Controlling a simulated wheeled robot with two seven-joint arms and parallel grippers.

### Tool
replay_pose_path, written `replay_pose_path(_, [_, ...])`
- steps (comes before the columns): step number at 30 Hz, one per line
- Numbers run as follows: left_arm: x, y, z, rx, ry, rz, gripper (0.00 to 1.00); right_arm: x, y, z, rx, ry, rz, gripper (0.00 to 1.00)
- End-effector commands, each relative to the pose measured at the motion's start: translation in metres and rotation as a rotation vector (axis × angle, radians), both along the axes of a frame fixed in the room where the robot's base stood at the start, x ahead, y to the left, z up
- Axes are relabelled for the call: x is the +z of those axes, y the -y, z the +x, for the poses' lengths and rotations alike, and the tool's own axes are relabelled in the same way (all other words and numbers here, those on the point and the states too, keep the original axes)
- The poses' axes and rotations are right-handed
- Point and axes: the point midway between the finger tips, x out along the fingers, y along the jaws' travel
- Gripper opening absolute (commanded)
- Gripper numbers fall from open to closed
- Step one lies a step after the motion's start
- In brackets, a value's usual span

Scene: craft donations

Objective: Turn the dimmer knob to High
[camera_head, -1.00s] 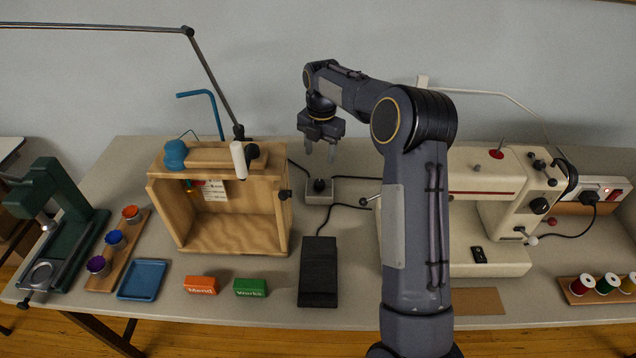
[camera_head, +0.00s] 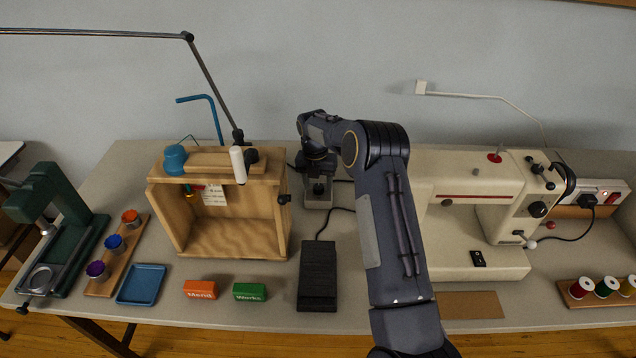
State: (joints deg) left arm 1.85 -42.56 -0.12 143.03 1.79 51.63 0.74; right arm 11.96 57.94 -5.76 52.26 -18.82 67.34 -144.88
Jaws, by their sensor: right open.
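The dimmer is a small pale grey box (camera_head: 318,203) on the table, between the wooden box and the sewing machine, with a cord running from it. Its dark knob (camera_head: 318,188) is on top, partly hidden by my gripper. My right gripper (camera_head: 318,180) points down over the knob, its fingers at about the knob's height on either side of it. It is open; whether the fingers touch the knob cannot be told. The knob's marking and setting are too small to read. My left gripper is not in view.
An open wooden box (camera_head: 230,225) stands left of the dimmer. A black foot pedal (camera_head: 318,275) lies in front of it. The cream sewing machine (camera_head: 475,205) is to the right, partly behind my right arm. Orange (camera_head: 200,290) and green (camera_head: 249,291) blocks lie near the front edge.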

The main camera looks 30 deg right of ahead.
Motion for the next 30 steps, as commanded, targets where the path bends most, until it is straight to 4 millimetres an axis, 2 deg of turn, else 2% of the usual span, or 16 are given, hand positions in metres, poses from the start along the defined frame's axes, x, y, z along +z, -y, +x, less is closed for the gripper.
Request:
replay_pose_path(5, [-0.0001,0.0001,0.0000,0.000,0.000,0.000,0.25,-0.0001,0.0002,-0.0001,-0.001,0.000,0.000,0.50])
replay_pose_path(15, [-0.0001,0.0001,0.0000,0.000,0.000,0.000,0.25,0.0002,0.0002,-0.0001,-0.001,0.000,0.000,0.07])
replay_pose_path(23, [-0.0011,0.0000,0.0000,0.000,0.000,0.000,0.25,0.0001,0.0003,0.0000,-0.030,0.000,0.000,0.07])
replay_pose_path(30, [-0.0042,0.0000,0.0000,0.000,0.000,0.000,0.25,-0.0004,0.0005,0.0004,-0.154,0.000,0.000,0.07])
